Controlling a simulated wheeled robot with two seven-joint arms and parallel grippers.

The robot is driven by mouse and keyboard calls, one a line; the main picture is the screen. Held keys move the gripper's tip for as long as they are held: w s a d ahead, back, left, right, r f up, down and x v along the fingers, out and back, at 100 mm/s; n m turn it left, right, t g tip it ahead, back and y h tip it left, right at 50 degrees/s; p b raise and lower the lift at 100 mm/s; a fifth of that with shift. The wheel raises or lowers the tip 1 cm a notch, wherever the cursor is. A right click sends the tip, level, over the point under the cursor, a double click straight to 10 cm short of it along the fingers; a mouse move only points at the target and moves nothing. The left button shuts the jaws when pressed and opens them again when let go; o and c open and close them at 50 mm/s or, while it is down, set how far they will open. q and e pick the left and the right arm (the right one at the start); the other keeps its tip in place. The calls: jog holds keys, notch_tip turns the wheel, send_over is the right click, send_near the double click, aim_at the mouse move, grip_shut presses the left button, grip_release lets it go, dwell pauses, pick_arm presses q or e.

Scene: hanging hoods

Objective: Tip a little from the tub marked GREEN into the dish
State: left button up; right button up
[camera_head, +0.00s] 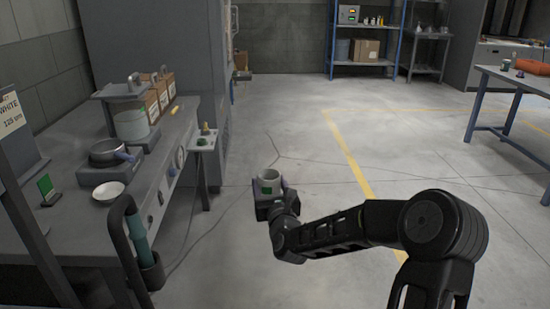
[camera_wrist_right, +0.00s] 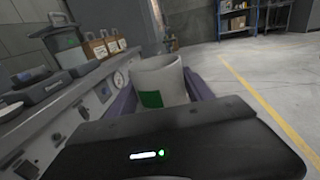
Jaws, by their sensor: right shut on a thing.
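A white tub with a green label (camera_head: 267,184) is in my right gripper (camera_head: 270,190), held upright in the open space to the right of the bench. In the right wrist view the tub (camera_wrist_right: 160,80) stands between the two fingers of the gripper (camera_wrist_right: 160,92), which are shut on it. What is inside the tub cannot be seen. A small white dish (camera_head: 108,192) sits on the bench at the left, near its front edge, and looks empty. The tub is well to the right of the dish and apart from it. My left gripper is not in view.
On the grey bench (camera_head: 70,225), a dark pan (camera_head: 110,152) sits behind the dish and a green card (camera_head: 46,188) stands left of it. Cardboard boxes (camera_head: 160,92) stand farther back. A dark handle (camera_head: 126,240) rises at the bench's front.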

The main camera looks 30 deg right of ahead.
jog(key=s+a+f+n+y, duration=0.1)
jog(key=a+f+y, duration=0.1)
jog(key=a, duration=0.5)
jog(key=s+a+f+n+y, duration=0.1)
jog(key=s+a+f+y, duration=0.1)
jog(key=a+f, duration=0.2)
jog(key=s+a+f+n+t+y, duration=0.1)
jog(key=a+f, duration=0.3)
jog(key=a, duration=0.5)
jog(key=shift+s+a+n+y, duration=0.4)
jog(key=shift+s, duration=0.1)
